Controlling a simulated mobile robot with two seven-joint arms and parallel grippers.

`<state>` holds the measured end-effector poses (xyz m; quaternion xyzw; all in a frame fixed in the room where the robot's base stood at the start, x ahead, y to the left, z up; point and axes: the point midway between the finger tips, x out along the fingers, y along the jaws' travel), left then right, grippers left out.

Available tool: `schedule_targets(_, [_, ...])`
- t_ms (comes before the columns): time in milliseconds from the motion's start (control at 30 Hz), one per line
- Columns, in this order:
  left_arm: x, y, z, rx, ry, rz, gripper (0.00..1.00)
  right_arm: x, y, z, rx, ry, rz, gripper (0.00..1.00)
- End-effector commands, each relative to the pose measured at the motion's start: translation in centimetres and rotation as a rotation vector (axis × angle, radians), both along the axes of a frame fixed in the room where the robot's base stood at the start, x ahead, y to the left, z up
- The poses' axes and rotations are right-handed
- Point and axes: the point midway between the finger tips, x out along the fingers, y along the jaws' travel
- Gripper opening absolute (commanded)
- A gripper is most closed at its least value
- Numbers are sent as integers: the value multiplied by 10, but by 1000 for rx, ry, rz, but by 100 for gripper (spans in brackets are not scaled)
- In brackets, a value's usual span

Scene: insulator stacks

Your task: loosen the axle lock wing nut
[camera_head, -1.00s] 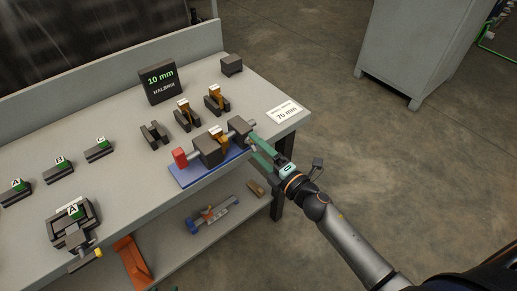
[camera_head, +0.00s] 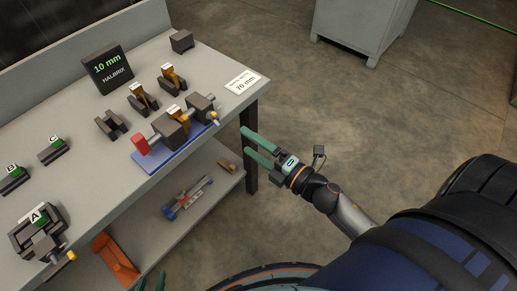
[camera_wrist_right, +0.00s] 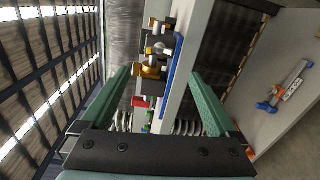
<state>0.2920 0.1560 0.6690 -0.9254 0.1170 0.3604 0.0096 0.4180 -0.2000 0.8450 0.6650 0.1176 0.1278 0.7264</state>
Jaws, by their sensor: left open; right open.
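The axle fixture stands on a blue base plate (camera_head: 155,160) near the table's front edge, with a red end piece (camera_head: 140,143), dark blocks and a grey axle. A small yellow piece (camera_head: 214,118), possibly the wing nut, sits at its right end; its shape is too small to tell. In the right wrist view a brass-coloured piece (camera_wrist_right: 149,70) shows beyond the fingers. My right gripper (camera_head: 244,141) is open and empty, off the table's right front edge, apart from the fixture. It also shows in the wrist view (camera_wrist_right: 160,74). My left gripper (camera_head: 150,284) shows only green fingertips at the bottom edge, open.
Dark holders with orange parts (camera_head: 142,98) stand behind the fixture. A 10 mm sign (camera_head: 107,67), a 70 mm card (camera_head: 243,84) and a vise-like block (camera_head: 38,232) are on the table. The lower shelf holds a blue-and-grey tool (camera_head: 187,198). Open floor lies right of the table.

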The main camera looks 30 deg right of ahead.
Motion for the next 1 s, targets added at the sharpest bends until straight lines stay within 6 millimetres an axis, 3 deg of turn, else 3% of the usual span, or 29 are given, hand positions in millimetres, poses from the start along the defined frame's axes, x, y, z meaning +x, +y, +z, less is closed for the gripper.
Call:
schedule_targets(200, [2, -2, -2, -1, 2, -4, 50, -17, -6, 0, 1, 0, -1, 95])
schedule_targets(800, [3, -1, -1, 1, -1, -3, 50, -19, -7, 0, 4, 1, -2, 95])
schedule_targets(900, [3, -1, 4, 1, 0, -3, 50, -20, -9, 0, 71, 40, -29, 95])
schedule_targets(1000, [2, 0, 17, 3, -2, -1, 50, -24, -15, -6, 262, 153, -110, 95])
